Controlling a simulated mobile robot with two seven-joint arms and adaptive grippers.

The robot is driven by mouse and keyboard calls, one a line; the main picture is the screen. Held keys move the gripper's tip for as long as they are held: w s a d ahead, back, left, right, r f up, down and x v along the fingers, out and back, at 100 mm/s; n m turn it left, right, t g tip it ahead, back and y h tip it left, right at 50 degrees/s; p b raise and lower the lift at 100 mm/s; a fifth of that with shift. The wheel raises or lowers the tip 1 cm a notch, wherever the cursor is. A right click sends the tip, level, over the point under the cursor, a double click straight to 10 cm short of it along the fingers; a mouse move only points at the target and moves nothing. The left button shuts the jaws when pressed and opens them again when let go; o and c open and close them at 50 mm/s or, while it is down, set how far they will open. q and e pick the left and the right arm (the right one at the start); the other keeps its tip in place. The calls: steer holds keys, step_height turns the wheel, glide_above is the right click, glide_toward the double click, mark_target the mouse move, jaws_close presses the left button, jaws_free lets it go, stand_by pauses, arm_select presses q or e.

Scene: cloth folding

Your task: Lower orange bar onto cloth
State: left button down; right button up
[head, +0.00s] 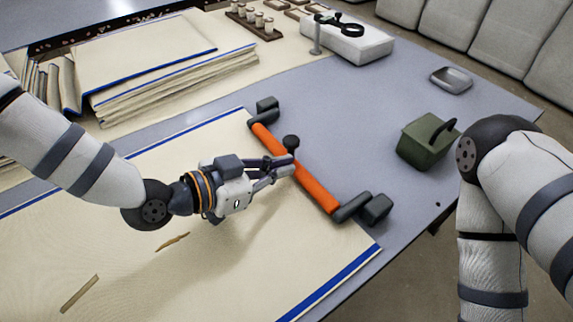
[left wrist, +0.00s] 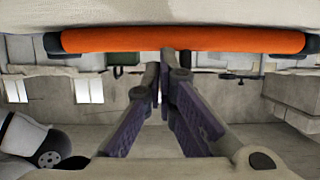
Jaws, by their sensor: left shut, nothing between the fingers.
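The orange bar (head: 308,183) lies across the right end of the cream cloth (head: 110,250), which has a blue border. Dark arms at both ends of the bar reach to dark blocks, and a black knob (head: 291,142) stands near its middle. I cannot tell whether the bar touches the cloth. My left gripper (head: 286,166) is shut and empty, its fingertips at the bar beside the knob. In the left wrist view the bar (left wrist: 185,40) spans the top, with the closed fingers (left wrist: 166,62) just below it. My right gripper is outside the views.
A folded cloth stack (head: 170,75) lies at the back left. A green box (head: 425,143) with a dark handle and a metal tray (head: 452,80) stand on the right. A white device (head: 350,42) is behind. The grey table (head: 350,120) is clear between the bar and green box.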

arm_select(q)
steer(key=v, duration=1)
steer(key=shift+s+a+r, duration=0.1)
steer(key=shift+a, duration=0.1)
